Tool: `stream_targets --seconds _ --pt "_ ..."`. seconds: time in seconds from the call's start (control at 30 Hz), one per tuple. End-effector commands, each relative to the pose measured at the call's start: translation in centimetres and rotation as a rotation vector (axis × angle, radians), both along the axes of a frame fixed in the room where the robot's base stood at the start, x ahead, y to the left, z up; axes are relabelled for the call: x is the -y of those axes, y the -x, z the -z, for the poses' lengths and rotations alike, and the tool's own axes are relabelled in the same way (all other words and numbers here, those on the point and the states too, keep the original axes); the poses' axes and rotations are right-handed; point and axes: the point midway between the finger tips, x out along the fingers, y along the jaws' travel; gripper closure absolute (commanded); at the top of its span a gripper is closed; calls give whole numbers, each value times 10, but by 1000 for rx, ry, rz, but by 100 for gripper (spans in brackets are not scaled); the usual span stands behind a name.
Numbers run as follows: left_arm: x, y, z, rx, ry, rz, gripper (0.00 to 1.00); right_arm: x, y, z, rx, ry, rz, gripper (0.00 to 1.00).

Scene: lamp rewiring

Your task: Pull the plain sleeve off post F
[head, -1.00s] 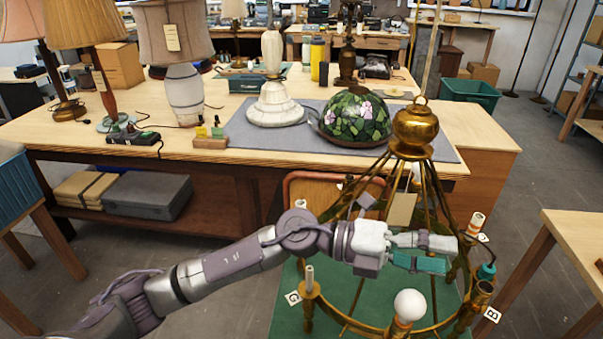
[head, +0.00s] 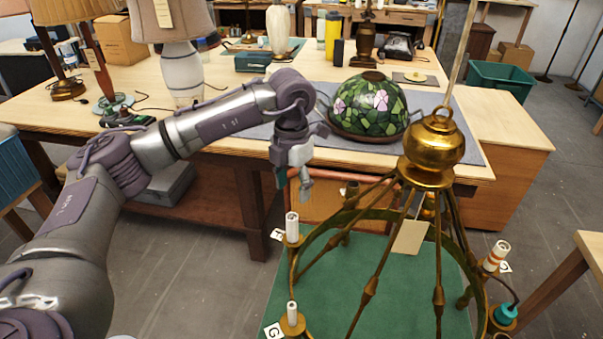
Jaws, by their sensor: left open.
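A brass chandelier frame (head: 432,150) stands over a green mat (head: 350,270), with candle posts around its ring. A plain white sleeve (head: 292,227) stands upright on the ring's left post, beside a small white tag (head: 277,235) whose letter is too small to read surely. My left gripper (head: 293,186) points down, open and empty, just above this sleeve and apart from it. Another plain white post (head: 292,313) stands nearer, by a tag marked G (head: 274,331). An orange-banded sleeve (head: 497,255) stands tilted at the right. My right gripper is not in view.
A workbench (head: 230,95) behind holds a stained-glass shade (head: 370,107), a white lamp base (head: 186,75) and other lamps. The chandelier's sloping brass arms and a hanging paper tag (head: 411,237) are right of my gripper.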

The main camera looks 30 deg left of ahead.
Motion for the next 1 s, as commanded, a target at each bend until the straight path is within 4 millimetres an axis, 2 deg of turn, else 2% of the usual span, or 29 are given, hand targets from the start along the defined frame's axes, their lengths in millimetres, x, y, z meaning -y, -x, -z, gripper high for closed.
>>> stream_targets --seconds 0.2,0.3,0.43,0.6,0.7,1.0 --pt "0 2 32 -6 0 2 43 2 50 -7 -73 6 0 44" --pt "0 2 52 -6 0 3 43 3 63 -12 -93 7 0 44" --pt "1 2 78 -5 1 3 43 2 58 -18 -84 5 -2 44" --pt "1 3 107 -6 2 3 43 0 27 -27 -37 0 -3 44" --pt "1 2 119 -4 3 3 43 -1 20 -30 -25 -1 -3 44" --pt "1 2 133 -1 3 4 43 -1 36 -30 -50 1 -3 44"
